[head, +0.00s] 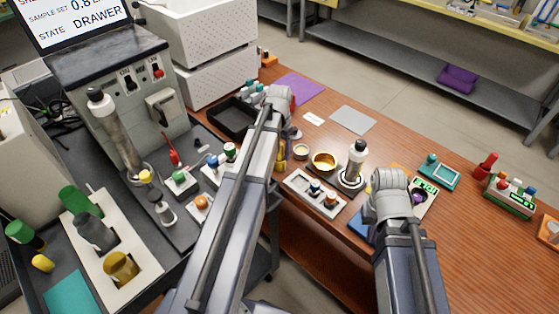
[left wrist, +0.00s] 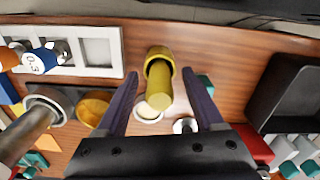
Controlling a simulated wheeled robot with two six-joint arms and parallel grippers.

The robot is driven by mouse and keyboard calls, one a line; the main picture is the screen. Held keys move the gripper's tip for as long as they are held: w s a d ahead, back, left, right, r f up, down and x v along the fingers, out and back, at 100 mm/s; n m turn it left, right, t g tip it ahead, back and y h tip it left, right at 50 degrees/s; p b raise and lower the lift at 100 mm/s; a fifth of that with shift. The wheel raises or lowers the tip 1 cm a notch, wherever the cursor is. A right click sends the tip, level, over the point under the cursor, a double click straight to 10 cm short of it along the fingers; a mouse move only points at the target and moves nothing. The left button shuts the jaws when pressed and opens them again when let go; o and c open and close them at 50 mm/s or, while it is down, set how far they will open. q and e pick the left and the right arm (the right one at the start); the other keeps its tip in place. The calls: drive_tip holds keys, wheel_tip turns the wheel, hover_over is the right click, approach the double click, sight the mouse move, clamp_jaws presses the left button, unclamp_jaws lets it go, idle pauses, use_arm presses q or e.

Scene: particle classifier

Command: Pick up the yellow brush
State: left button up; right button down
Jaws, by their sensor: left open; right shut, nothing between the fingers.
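The yellow brush (left wrist: 159,82) stands out between my left gripper's fingers in the left wrist view, seen from its end. In the head view only a yellow strip of it (head: 282,155) shows beside my left arm, which hides the rest. My left gripper (left wrist: 160,88) is open, with one dark finger on either side of the brush and gaps visible to both. In the head view my left arm mostly hides this gripper. My right arm is at the right of the head view; its fingers are hidden behind the arm.
Near the brush are a gold bowl (head: 323,161), a small pale-rimmed cup (head: 301,152) and a white slotted tray (head: 301,182). A metal bottle (head: 357,158) stands right of the bowl. A black tray (head: 226,122) lies to the left. Bare wood shows at the far right.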

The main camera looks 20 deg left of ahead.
use_arm(q)
drive_tip(key=shift+f, duration=0.25)
drive_tip(key=shift+c, duration=0.4)
clamp_jaws()
